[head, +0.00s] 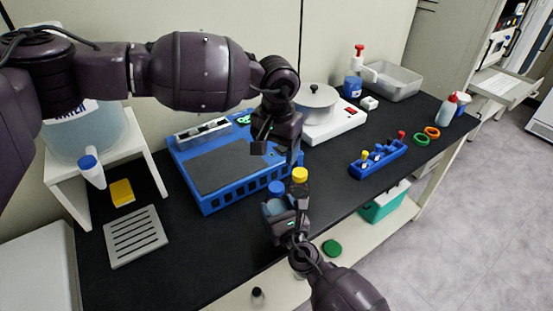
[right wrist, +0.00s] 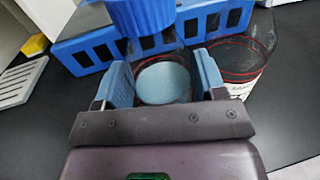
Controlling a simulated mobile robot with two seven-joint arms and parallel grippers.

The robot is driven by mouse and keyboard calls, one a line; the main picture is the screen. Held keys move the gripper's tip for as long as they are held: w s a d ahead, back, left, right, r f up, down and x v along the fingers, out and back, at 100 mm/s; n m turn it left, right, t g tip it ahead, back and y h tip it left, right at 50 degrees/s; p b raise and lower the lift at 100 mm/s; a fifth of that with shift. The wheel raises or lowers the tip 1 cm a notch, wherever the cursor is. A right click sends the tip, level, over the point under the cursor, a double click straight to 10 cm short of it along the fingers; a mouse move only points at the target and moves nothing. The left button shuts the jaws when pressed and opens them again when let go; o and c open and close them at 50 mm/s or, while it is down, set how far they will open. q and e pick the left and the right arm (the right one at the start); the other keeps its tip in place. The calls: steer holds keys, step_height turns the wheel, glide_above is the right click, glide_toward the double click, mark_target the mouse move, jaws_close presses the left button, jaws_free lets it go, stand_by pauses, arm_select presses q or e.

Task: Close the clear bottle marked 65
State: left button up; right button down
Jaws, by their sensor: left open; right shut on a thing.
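My right gripper (head: 287,222) is shut around a clear bottle (right wrist: 168,80) with pale blue contents, seen between the fingers in the right wrist view. A blue cap (head: 276,188) sits at the top of this bottle; it fills the top of the right wrist view (right wrist: 141,14). I cannot tell whether it is tight. No number 65 is readable. My left gripper (head: 276,148) is open and empty above the blue device, higher than the caps. A yellow cap (head: 300,174) stands just right of the blue cap; the vessel below it is mostly hidden by my right gripper.
A clear labelled vessel (right wrist: 245,65) stands right of the held bottle in the right wrist view. The blue device (head: 222,195) is behind. A blue rack (head: 378,158) and white hotplate (head: 335,125) are further right. The grey slotted plate (head: 135,237) lies left. The front bench is clear.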

stand_by(0.3)
steer(key=shift+c, duration=0.6)
jaws_free()
steer(key=v, duration=1)
steer(key=shift+s+d, duration=0.15)
steer(key=shift+s, duration=0.25)
